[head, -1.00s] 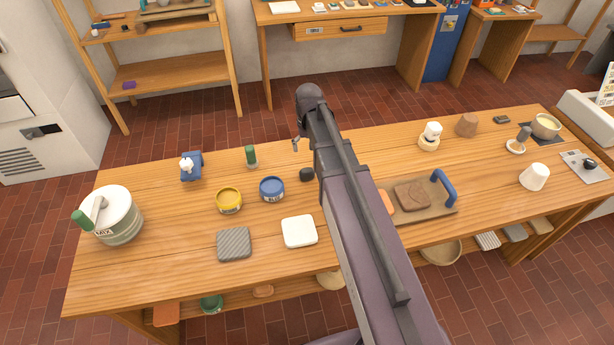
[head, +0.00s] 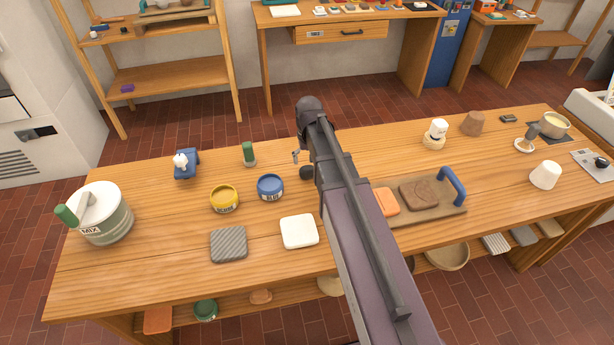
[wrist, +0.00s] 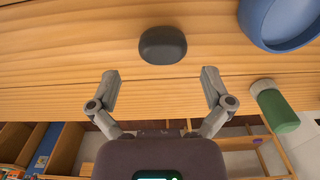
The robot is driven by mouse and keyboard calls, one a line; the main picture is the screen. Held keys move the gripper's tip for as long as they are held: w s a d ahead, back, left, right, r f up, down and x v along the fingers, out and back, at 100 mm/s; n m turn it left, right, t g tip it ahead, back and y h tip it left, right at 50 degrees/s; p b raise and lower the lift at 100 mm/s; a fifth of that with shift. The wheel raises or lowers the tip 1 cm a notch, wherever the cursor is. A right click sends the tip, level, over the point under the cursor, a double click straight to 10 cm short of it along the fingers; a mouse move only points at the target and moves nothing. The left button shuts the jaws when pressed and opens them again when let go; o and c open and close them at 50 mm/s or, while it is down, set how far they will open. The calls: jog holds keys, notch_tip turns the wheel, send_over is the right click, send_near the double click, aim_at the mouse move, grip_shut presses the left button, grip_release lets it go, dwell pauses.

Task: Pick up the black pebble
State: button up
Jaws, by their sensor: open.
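The black pebble (wrist: 162,45) lies on the wooden workbench, smooth and rounded, in the upper middle of the wrist view. In the head view the pebble (head: 306,172) shows just left of my arm, which hides part of it. My gripper (wrist: 159,76) is open and empty, its two fingers apart. The pebble sits beyond the fingertips, roughly in line with the gap between them, and is not touched. In the head view my arm hides most of the gripper; one small finger part (head: 296,156) shows behind the pebble.
A blue jar (head: 270,187) stands close to the pebble, and a yellow jar (head: 224,199) is left of it. A green-topped item (head: 249,153) stands further back. A white square tile (head: 299,231) lies nearer. A tray (head: 440,208) is right of my arm.

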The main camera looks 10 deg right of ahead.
aim_at(307, 168)
jog(key=shift+f, duration=0.3)
jog(key=f+b, duration=0.3)
jog(key=shift+w+a, duration=0.15)
jog(key=shift+w, duration=0.1)
jog(key=shift+f+b, duration=0.95)
jog(key=shift+b, duration=0.2)
jog(key=c, duration=1.1)
jog(key=shift+r, duration=0.2)
notch_tip(307, 168, up, 3)
jog(key=p, duration=0.3)
jog(key=shift+f, duration=0.15)
jog(key=s+a, duration=0.1)
jog(key=s, duration=0.4)
jog(key=s+a+r+p, duration=0.1)
jog(key=s, duration=0.4)
jog(key=s+a+r+p, duration=0.1)
jog(key=s, duration=0.4)
jog(key=shift+s, duration=0.35)
